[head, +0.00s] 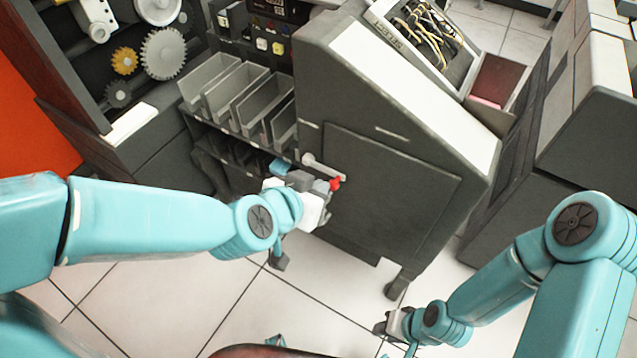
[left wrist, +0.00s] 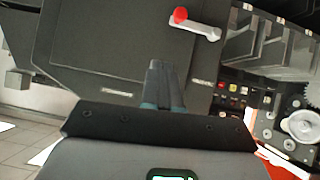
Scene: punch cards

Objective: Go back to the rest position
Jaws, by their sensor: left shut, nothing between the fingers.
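My left gripper (head: 301,180) is in front of the dark side panel of the grey card machine (head: 400,165), close to a light lever with a red knob (head: 336,184). In the left wrist view its dark fingers (left wrist: 164,76) are together with nothing between them. There the red knob (left wrist: 180,16) and its light lever lie beyond the fingertips, apart from them. My right gripper (head: 392,322) is low over the floor at the bottom of the head view; its fingers are too small to read.
Grey card bins (head: 240,95) stand left of the panel. Gears (head: 163,54) show at the upper left. A tray of wires (head: 425,28) is on top of the machine. Grey cabinets (head: 590,110) stand at the right. The tiled floor (head: 170,300) in front is open.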

